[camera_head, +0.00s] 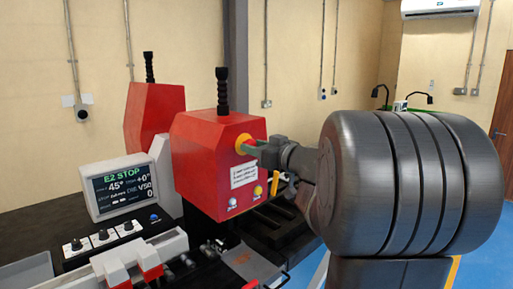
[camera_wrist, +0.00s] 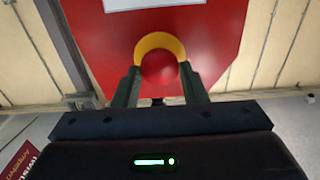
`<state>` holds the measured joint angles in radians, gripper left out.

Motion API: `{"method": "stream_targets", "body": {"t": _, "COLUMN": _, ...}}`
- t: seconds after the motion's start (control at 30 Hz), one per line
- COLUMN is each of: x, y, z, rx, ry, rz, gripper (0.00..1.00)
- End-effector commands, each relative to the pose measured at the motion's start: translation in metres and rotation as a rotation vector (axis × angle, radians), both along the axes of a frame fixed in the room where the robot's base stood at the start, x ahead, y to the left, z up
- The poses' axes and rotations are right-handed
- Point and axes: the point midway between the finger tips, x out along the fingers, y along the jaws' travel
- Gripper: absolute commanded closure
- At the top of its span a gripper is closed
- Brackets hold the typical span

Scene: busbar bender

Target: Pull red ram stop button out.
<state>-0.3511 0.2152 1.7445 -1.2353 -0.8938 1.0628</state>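The red stop button (camera_wrist: 158,68) sits in a yellow ring (camera_wrist: 159,42) on the red housing of the machine in the wrist view. My gripper (camera_wrist: 159,74) is up at the button, with one dark finger on each side of it. The fingers stand apart, and I cannot tell whether they touch the button. In the head view the yellow ring (camera_head: 243,141) shows on the upper right face of the red ram housing (camera_head: 199,156). My gripper (camera_head: 251,148) covers the button there.
A display (camera_head: 122,186) reads "E2 STOP" left of the housing. A black stalk (camera_head: 222,88) stands on top of the housing. A white label (camera_head: 243,174) and a yellow button (camera_head: 258,191) are just below my gripper. Knobs (camera_head: 102,236) line the front panel.

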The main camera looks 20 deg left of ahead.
Motion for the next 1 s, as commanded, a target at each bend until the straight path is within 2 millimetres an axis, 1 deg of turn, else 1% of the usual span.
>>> {"method": "stream_targets", "body": {"t": 0.03, "x": 0.0, "y": 0.0, "z": 0.0, "rx": 0.0, "ry": 0.0, "rz": 0.0, "gripper": 0.72}}
{"method": "stream_targets", "body": {"t": 0.17, "x": 0.0, "y": 0.0, "z": 0.0, "rx": 0.0, "ry": 0.0, "rz": 0.0, "gripper": 0.97}}
{"method": "stream_targets", "body": {"t": 0.2, "x": 0.0, "y": 0.0, "z": 0.0, "rx": 0.0, "ry": 0.0, "rz": 0.0, "gripper": 1.0}}
{"method": "stream_targets", "body": {"t": 0.33, "x": -0.001, "y": -0.002, "z": 0.001, "rx": -0.001, "ry": 0.0, "rz": -0.001, "gripper": 1.0}}
{"method": "stream_targets", "body": {"t": 0.57, "x": -0.005, "y": -0.012, "z": 0.002, "rx": -0.001, "ry": 0.001, "rz": -0.001, "gripper": 1.0}}
{"method": "stream_targets", "body": {"t": 0.8, "x": -0.005, "y": -0.013, "z": 0.0, "rx": -0.001, "ry": 0.0, "rz": -0.001, "gripper": 1.0}}
{"method": "stream_targets", "body": {"t": 0.83, "x": -0.005, "y": -0.013, "z": 0.0, "rx": -0.001, "ry": 0.0, "rz": -0.001, "gripper": 0.59}}
{"method": "stream_targets", "body": {"t": 0.9, "x": -0.005, "y": -0.013, "z": 0.0, "rx": -0.001, "ry": 0.0, "rz": -0.001, "gripper": 0.46}}
{"method": "stream_targets", "body": {"t": 0.93, "x": -0.005, "y": -0.013, "z": 0.0, "rx": -0.001, "ry": 0.0, "rz": -0.001, "gripper": 0.42}}
{"method": "stream_targets", "body": {"t": 1.0, "x": -0.005, "y": -0.012, "z": 0.0, "rx": 0.0, "ry": 0.0, "rz": 0.0, "gripper": 0.42}}
